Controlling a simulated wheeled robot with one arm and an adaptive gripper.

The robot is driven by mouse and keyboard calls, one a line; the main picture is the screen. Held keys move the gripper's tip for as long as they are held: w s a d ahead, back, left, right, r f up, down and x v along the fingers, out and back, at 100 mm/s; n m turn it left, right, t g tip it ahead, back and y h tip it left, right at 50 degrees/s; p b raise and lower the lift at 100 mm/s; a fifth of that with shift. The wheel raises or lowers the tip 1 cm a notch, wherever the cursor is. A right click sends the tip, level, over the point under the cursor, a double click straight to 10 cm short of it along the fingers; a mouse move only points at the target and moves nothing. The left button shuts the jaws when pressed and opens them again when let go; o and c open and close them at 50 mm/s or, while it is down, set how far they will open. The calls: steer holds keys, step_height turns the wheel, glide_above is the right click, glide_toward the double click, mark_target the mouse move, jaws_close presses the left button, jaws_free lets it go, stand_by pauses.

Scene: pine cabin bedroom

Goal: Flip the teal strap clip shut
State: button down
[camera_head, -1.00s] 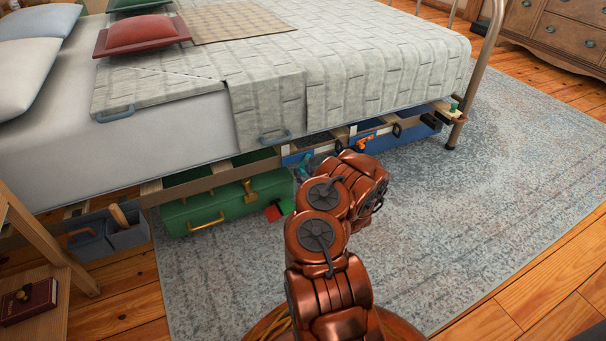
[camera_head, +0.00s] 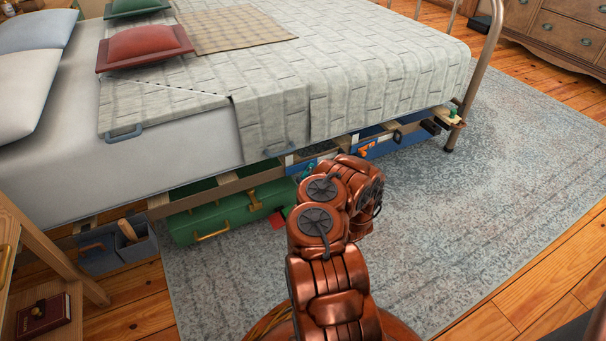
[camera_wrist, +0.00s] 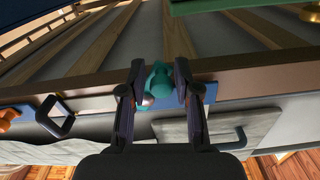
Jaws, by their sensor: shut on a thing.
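The teal strap clip (camera_wrist: 158,88) is in the middle of the wrist view, against the wooden bed rail (camera_wrist: 90,88) and a blue patch. My gripper (camera_wrist: 159,72) has one dark finger on each side of it and is shut on it. The fingers hide the clip's sides, and I cannot tell whether its flap is open or closed. In the head view my copper arm reaches to the bed's side rail and hides my gripper and most of the clip's surroundings.
Blue bins (camera_head: 375,147) stand farther right. An orange clip (camera_wrist: 8,116) and a dark square ring (camera_wrist: 55,117) are left in the wrist view. The rug (camera_head: 480,190) is clear.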

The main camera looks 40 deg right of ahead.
steer(key=shift+w+a+r+m+p, duration=0.25)
steer(key=shift+a+r+m+p, duration=0.1)
steer(key=shift+r+p, duration=0.3)
steer(key=shift+w+a+m+p, duration=0.2)
steer(key=shift+m+p, duration=0.1)
steer(key=shift+m, duration=0.15)
steer(key=shift+s, duration=0.1)
steer(key=c, duration=1)
jaws_free()
steer(key=shift+s+d+f, duration=0.1)
steer(key=shift+f, duration=0.05)
steer(key=shift+s, duration=0.15)
steer(key=shift+s+f, duration=0.1)
steer(key=shift+s, duration=0.2)
steer(key=v, duration=1.1)
